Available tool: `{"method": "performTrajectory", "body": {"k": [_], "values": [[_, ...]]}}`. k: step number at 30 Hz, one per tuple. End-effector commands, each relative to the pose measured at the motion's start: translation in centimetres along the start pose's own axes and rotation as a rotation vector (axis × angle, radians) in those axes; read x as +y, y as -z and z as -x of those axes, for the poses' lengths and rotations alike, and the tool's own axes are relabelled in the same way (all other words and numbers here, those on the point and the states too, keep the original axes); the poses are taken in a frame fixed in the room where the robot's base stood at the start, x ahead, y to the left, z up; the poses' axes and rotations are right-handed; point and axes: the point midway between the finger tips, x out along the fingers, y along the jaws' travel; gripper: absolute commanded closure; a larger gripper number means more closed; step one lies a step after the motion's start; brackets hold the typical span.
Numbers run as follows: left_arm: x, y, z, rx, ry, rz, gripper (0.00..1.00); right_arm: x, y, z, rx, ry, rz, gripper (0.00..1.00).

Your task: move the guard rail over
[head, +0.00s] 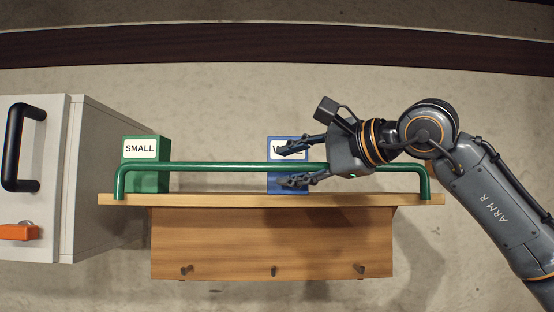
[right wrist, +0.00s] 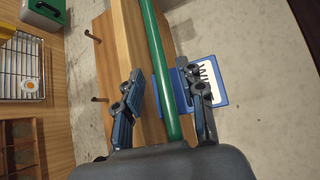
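The green guard rail (head: 220,166) is a long bar with bent ends, standing along the wooden shelf (head: 230,201). In the right wrist view the rail (right wrist: 158,50) runs between my right gripper's fingers. My right gripper (head: 284,167) is open, with one finger above and one below the rail in the head view. Gaps show between the fingers and the rail. Behind the rail, a green box (head: 147,181) labelled SMALL stands at left and a blue box (head: 288,186) near the middle, partly hidden by the gripper; its label looks like WIDE. My left gripper is out of view.
Several pegs (head: 273,270) stick out of the wooden board (head: 270,240) below the shelf. A white cabinet (head: 45,130) with a black handle stands at left. The right wrist view also shows a wire rack (right wrist: 22,65) and a wooden tray (right wrist: 20,150).

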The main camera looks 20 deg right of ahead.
Motion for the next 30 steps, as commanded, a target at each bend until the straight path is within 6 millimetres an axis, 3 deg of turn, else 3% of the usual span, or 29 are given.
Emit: {"method": "performTrajectory", "body": {"k": [7, 18, 24, 30], "values": [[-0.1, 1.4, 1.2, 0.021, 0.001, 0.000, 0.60, -0.2, 0.0, -3.1, -0.001, 0.000, -0.001, 0.61], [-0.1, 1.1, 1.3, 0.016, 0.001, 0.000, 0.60, 0.0, 0.0, -3.7, 0.000, 0.001, -0.001, 0.61], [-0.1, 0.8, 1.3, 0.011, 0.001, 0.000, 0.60, 0.0, 0.0, -3.7, 0.000, 0.002, -0.001, 0.99], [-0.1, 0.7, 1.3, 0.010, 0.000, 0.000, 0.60, 0.0, 0.0, -3.7, 0.000, 0.001, -0.001, 1.00]]}}
